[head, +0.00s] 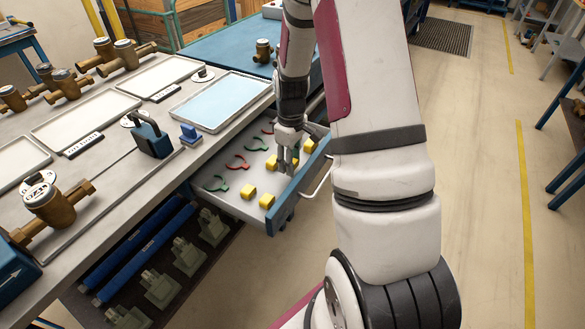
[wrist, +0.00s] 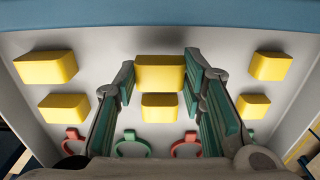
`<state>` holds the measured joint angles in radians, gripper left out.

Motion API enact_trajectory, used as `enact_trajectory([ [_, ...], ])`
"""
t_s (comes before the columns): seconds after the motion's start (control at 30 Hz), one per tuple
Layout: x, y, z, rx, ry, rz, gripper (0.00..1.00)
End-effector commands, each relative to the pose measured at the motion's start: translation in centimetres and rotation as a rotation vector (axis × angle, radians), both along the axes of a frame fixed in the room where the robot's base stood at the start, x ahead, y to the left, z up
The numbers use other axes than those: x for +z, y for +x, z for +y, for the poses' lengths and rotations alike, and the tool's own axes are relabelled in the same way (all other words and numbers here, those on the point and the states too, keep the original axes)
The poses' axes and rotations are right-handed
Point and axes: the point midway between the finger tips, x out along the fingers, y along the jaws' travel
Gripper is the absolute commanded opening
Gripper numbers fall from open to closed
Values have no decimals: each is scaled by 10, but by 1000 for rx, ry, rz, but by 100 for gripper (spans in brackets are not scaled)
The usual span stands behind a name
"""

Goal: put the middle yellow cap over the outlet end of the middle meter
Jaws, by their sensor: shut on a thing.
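My gripper (head: 284,168) reaches down into an open drawer (head: 236,208) in the head view. In the wrist view its two fingers (wrist: 160,76) are shut on the middle yellow cap (wrist: 160,72) of one row. Another yellow cap (wrist: 160,107) lies between the fingers but apart from them, nearer the rings. More yellow caps (wrist: 47,68) lie to both sides. A brass meter (head: 50,203) sits at the near left of the bench; more brass meters (head: 122,54) stand farther back. I cannot tell which is the middle meter.
Red and green rings (head: 237,161) lie in the drawer. The drawer walls and handle (head: 318,180) are close to my gripper. The bench (head: 100,195) carries pale trays (head: 87,118), a blue-topped tray (head: 220,101) and a dark blue clamp (head: 152,140). The floor at right is open.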

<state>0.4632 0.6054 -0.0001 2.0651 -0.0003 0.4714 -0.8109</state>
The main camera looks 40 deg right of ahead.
Motion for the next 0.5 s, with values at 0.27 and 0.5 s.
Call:
enact_trajectory([
  [0.27,23,0,0,1,-1,-1,21],
  [0.5,40,0,0,1,-1,-1,21],
])
